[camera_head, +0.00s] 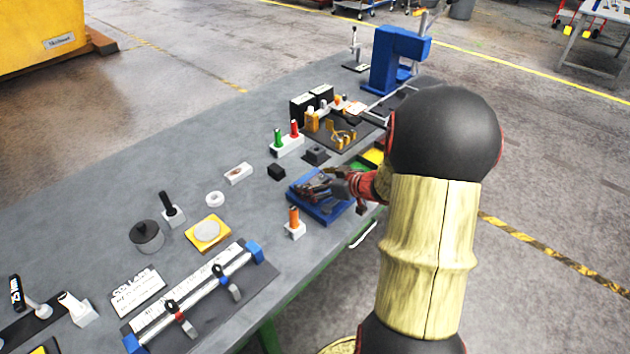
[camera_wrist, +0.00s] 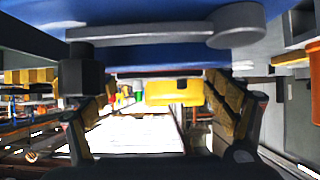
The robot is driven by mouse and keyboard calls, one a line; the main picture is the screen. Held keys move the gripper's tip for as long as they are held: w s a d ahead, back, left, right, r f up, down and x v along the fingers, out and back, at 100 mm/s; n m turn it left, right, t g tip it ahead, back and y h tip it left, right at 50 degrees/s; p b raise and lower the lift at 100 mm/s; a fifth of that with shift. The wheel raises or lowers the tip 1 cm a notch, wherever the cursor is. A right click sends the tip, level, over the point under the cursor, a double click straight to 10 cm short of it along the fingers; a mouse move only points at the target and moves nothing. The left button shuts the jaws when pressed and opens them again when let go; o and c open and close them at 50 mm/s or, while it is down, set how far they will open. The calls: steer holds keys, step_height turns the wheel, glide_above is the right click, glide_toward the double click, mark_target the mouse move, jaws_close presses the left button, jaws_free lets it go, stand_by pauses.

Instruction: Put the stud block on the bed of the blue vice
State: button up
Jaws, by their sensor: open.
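A low blue fixture (camera_head: 335,214), which may be the blue vice, sits near the bench's right edge in the head view. My gripper (camera_head: 318,187) is directly over it, and its fingers hide part of its top. In the wrist view the two fingers (camera_wrist: 165,105) stand wide apart with nothing gripped between them. A blue surface (camera_wrist: 150,28) fills the top of that view, with a grey bar and round disc close by. A dark block (camera_head: 316,155) and a smaller black block (camera_head: 276,172) rest behind the fixture; I cannot tell which is the stud block.
A stand with green and red handles (camera_head: 287,146) is behind the blocks. An orange-topped white holder (camera_head: 294,224) stands in front of the fixture. A tall blue machine (camera_head: 396,60) is at the far end. The bench's left middle has bare room.

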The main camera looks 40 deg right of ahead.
steer(key=shift+r, duration=0.2)
steer(key=p+v, duration=0.5)
steer(key=v, duration=0.7)
steer(key=w+r+h, duration=0.4)
steer(key=w+r, duration=0.2)
steer(key=r, duration=0.1)
steer(key=a+r+m+g+h, duration=0.2)
steer(key=a+r+h, duration=0.15)
steer(key=r, duration=0.35)
steer(key=s+a+g+y, duration=0.1)
steer(key=s+a+y, duration=0.1)
steer(key=s+a, duration=0.3)
steer(key=s+a+g+y, duration=0.2)
steer(key=s+a, duration=0.4)
steer(key=a, duration=0.8)
steer(key=s+a+n+g+y, duration=0.1)
steer(key=s+a+y, duration=0.1)
steer(key=s+a, duration=0.3)
steer(key=a, duration=0.4)
steer(key=shift+s+a+g+y, duration=0.25)
steer(key=shift+s+g+y, duration=0.05)
steer(key=shift+s+y, duration=0.1)
steer(key=shift+d+f, duration=0.1)
steer(key=shift+f, duration=0.05)
